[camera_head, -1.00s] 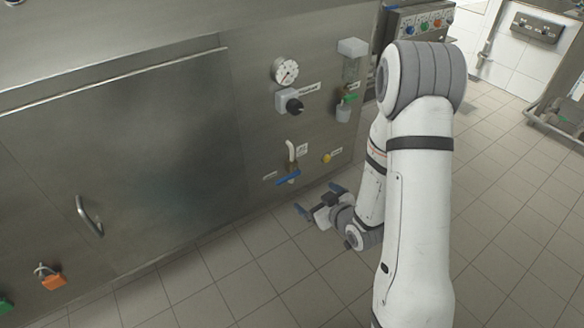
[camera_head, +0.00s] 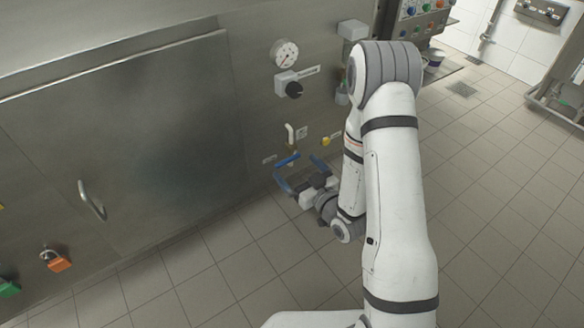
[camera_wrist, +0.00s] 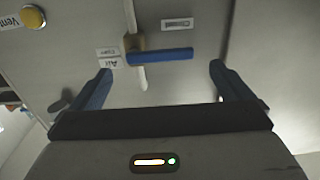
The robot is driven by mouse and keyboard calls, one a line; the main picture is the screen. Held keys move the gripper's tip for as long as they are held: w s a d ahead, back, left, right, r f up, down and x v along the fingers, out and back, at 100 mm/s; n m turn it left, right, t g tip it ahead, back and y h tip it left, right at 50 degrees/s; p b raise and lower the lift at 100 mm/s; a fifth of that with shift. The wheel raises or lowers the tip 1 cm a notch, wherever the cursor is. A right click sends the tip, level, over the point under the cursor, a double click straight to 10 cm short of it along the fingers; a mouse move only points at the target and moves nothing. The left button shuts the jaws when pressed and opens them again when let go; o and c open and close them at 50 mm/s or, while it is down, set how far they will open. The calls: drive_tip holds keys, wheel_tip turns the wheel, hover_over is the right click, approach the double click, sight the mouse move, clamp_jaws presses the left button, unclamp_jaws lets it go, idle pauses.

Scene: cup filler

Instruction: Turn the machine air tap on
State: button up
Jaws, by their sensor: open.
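The air tap has a blue lever (camera_head: 287,160) on a brass body below a white pipe (camera_head: 290,133) on the steel machine front. The wrist view, upside down, shows the blue lever (camera_wrist: 165,56), the brass body (camera_wrist: 133,43) and an "Air" label (camera_wrist: 109,60). The lever lies across the pipe, towards the "Closed" label (camera_wrist: 177,23). My gripper (camera_head: 299,174) is open and empty, just in front of and below the lever. In the wrist view its blue fingers (camera_wrist: 160,72) are spread wide, with the lever ahead between them, apparently untouched.
A yellow knob (camera_head: 325,141), labelled "Vent", sits right of the tap. A black regulator knob (camera_head: 293,89) and a gauge (camera_head: 285,53) are above. A door handle (camera_head: 91,199) is at left. The tiled floor (camera_head: 240,270) in front is clear.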

sight(289, 160)
drive_tip(key=shift+x, duration=1.45)
drive_tip(key=shift+c, duration=0.2)
drive_tip(key=c, duration=1.3)
drive_tip(key=shift+c, duration=0.2)
